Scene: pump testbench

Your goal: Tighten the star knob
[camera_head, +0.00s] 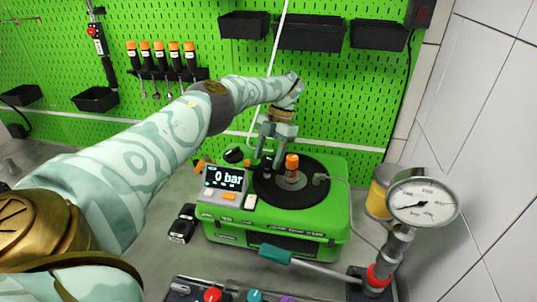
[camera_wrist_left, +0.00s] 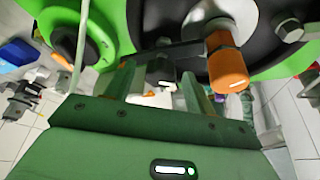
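My left gripper (camera_head: 270,161) hangs fingers-down over the black round plate (camera_head: 318,193) of the green pump unit (camera_head: 224,226). Its fingers stand apart, just left of an orange-capped fitting (camera_head: 292,162). In the left wrist view the left gripper (camera_wrist_left: 158,88) shows a clear gap, with a small dark part (camera_wrist_left: 160,71) seen between the fingers; I cannot tell whether they touch it. The orange cap (camera_wrist_left: 228,66) is right of the fingers there. A black rounded knob (camera_head: 233,155) shows left of the gripper; whether either dark part is the star knob is unclear.
A display (camera_head: 224,179) reading 0 bar sits on the unit's left front. A pressure gauge (camera_head: 422,203) and a yellow can (camera_head: 379,192) stand at the right. A green pegboard (camera_head: 340,87) closes the back.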

